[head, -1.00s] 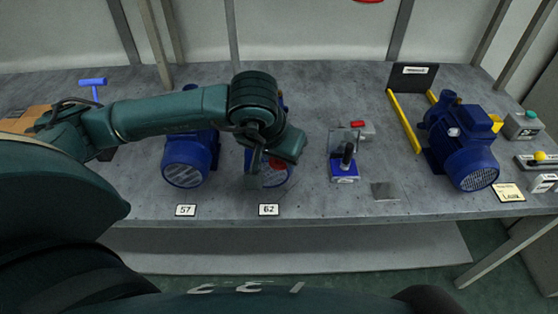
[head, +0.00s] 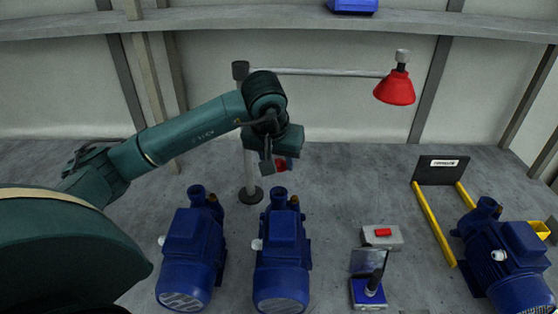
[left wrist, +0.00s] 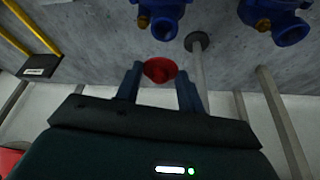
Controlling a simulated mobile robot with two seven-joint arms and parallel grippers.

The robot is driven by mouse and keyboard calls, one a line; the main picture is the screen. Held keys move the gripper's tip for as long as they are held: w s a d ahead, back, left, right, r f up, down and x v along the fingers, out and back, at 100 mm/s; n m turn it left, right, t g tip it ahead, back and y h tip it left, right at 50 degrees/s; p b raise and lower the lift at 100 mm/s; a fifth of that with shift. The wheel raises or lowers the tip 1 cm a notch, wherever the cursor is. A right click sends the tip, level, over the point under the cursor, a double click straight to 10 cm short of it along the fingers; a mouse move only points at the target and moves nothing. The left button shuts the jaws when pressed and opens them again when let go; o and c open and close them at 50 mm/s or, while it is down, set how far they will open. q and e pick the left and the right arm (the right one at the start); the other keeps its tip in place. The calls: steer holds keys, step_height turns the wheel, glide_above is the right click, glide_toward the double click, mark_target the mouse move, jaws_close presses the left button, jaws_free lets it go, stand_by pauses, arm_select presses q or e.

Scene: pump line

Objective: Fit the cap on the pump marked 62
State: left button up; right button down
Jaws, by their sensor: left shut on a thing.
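The red cap (head: 281,165) is held between the fingers of my left gripper (head: 278,164). The cap also shows between the two fingers in the left wrist view (left wrist: 160,70). The gripper is above and behind the second blue pump (head: 282,245), apart from it. This pump stood behind the 62 plate in the earlier head view; the plate is now out of frame. Its upright blue outlet shows at the top of the left wrist view (left wrist: 163,18). Pump 57 (head: 192,250) stands to its left. My right gripper is not in view.
A lamp pole (head: 250,165) with a red shade (head: 395,88) stands behind the pumps, close to my left gripper. A blue stand (head: 369,290), a grey box with a red button (head: 381,236), yellow rails (head: 433,222) and another blue pump (head: 505,262) are at right.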

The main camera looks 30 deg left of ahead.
mark_target(279, 191)
arm_select(q)
steer(key=shift+f, duration=0.3)
steer(key=shift+s+d+f+b, duration=0.1)
steer(key=shift+f+b, duration=0.55)
step_height(279, 191, down, 3)
steer(key=shift+f+b, duration=0.15)
steer(key=shift+b, duration=0.9)
steer(key=shift+f+b, duration=0.35)
steer(key=shift+b, duration=0.05)
steer(key=shift+f, duration=0.2)
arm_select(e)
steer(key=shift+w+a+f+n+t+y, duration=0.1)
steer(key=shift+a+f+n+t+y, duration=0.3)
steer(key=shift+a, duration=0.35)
arm_select(q)
steer(key=shift+b, duration=0.4)
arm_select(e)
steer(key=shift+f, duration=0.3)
arm_select(q)
steer(key=shift+f+b, duration=0.5)
steer(key=shift+f, duration=0.05)
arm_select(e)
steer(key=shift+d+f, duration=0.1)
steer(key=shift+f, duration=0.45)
